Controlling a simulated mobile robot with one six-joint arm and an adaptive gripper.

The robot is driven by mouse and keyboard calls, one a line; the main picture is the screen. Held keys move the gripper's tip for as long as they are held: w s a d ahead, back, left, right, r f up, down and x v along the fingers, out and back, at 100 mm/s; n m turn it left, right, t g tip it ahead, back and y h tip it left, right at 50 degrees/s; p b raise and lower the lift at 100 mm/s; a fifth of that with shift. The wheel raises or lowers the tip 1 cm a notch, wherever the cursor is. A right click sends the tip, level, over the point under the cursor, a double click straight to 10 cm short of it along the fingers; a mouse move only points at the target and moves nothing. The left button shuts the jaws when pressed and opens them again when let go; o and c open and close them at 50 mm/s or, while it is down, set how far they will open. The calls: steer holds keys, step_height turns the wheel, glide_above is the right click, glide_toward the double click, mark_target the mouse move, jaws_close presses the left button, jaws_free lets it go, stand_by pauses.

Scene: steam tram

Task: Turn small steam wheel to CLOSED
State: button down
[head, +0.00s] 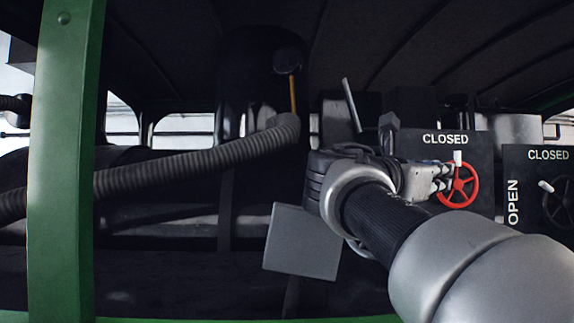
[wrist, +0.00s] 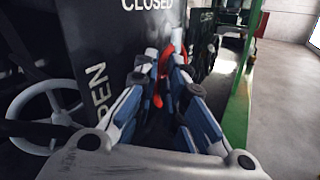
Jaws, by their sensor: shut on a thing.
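A red wheel (head: 463,199) with a white handle (head: 457,157) is mounted on a dark panel (head: 415,143). The white handle stands at the top of the wheel, just under the word CLOSED. My gripper (head: 446,178) reaches the wheel's left side and is shut on its rim. In the wrist view the blue-padded fingers of my gripper (wrist: 168,65) close around the red wheel (wrist: 162,72), and most of the wheel is hidden. The word OPEN shows on the panel's side in the wrist view, partly covered.
A black wheel (head: 560,207) with a white handle is on another panel (head: 520,165) marked CLOSED and OPEN, close on the right. A pale spoked wheel (wrist: 22,105) is at the left in the wrist view. A ribbed hose (head: 200,165) and a green post (head: 62,170) stand left.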

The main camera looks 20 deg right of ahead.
steer(key=c, duration=1.7)
jaws_free()
steer(key=shift+w, duration=0.1)
steer(key=v, duration=1.2)
